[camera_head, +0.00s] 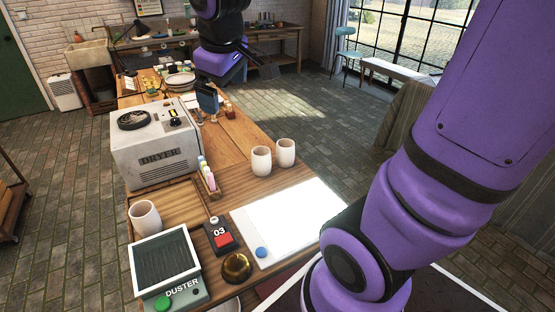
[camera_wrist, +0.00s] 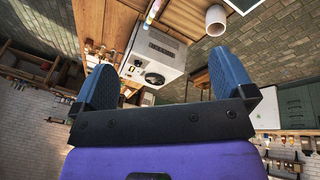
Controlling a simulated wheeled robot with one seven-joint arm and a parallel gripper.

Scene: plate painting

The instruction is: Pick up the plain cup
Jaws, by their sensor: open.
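Three pale, handleless cups stand upright on the wooden table in the head view. Two are close together behind the white panel: the left one (camera_head: 261,161) and the right one (camera_head: 285,153). The third cup (camera_head: 145,217) stands at the left, behind the duster. No marking is clear on any of them, so I cannot tell which is the plain one. My gripper (camera_head: 262,62) is raised beyond the cups, over the far part of the table. In the wrist view its blue fingers (camera_wrist: 163,82) are wide apart with nothing between them. One cup (camera_wrist: 215,19) shows there, beyond the fingers.
A dryer box (camera_head: 156,148) stands at the table's left, also in the wrist view (camera_wrist: 156,58). The duster (camera_head: 167,270), a red-buttoned box marked 03 (camera_head: 219,237), a brass bowl (camera_head: 236,267) and the glowing white panel (camera_head: 290,222) fill the near end. A bottle rack (camera_head: 207,177) lies left of the cup pair.

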